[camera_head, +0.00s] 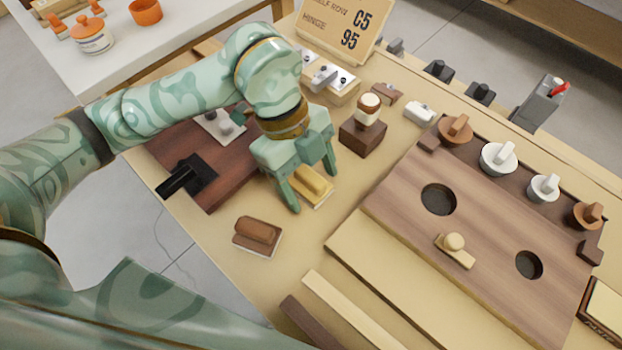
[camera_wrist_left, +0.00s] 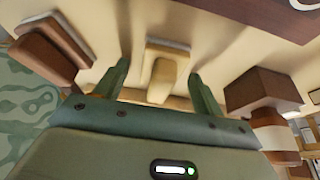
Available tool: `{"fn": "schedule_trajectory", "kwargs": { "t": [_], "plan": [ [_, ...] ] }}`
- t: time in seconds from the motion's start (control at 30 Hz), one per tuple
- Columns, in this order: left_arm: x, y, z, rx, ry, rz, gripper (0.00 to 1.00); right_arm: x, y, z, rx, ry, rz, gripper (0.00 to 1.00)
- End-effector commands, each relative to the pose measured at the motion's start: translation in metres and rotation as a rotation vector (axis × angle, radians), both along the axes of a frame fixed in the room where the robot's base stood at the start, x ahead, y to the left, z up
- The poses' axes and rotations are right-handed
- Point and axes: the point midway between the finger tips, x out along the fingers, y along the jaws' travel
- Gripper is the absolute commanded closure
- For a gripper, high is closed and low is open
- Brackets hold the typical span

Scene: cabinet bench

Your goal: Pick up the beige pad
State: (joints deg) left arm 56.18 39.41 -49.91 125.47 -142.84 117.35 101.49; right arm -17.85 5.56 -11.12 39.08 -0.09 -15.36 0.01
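The beige pad (camera_head: 314,184) is a small block with a raised rounded grip, lying on the bench near the middle of the head view. My left gripper (camera_head: 311,191) is low over it and open, with one finger on either side. The left wrist view shows the pad (camera_wrist_left: 163,76) between the two spread fingers (camera_wrist_left: 160,70), with a gap on both sides. I cannot tell how high the fingertips are above the bench. My right gripper is not in view.
A brown pad (camera_head: 257,235) lies nearer me. A dark brown block with a knob (camera_head: 362,136) stands right of the gripper. A dark red-brown board (camera_head: 212,172) lies to the left. A wooden board with holes (camera_head: 480,220) fills the right. Bare bench lies between.

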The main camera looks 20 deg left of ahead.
Motion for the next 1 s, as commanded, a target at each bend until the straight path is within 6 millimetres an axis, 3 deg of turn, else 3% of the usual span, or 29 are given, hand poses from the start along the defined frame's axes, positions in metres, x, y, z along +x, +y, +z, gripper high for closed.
{"fn": "schedule_trajectory", "kwargs": {
  "t": [0.03,0.17,0.47,0.6,0.77,1.0],
  "plan": [
    [0.000,0.000,0.001,0.000,0.000,0.000,0.42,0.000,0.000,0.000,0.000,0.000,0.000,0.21],
    [0.000,0.000,0.001,0.000,0.000,0.000,0.78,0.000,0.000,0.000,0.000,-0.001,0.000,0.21],
    [0.000,0.000,0.001,0.001,0.000,0.000,0.80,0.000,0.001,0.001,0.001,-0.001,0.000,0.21],
    [0.000,0.000,0.011,0.001,-0.005,0.001,0.80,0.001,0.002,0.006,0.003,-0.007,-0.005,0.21],
    [-0.001,0.000,0.044,0.002,-0.012,-0.003,0.80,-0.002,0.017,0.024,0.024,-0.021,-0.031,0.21],
    [-0.057,-0.009,0.106,0.000,-0.011,-0.009,0.80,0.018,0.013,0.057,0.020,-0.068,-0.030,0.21]
  ]
}}
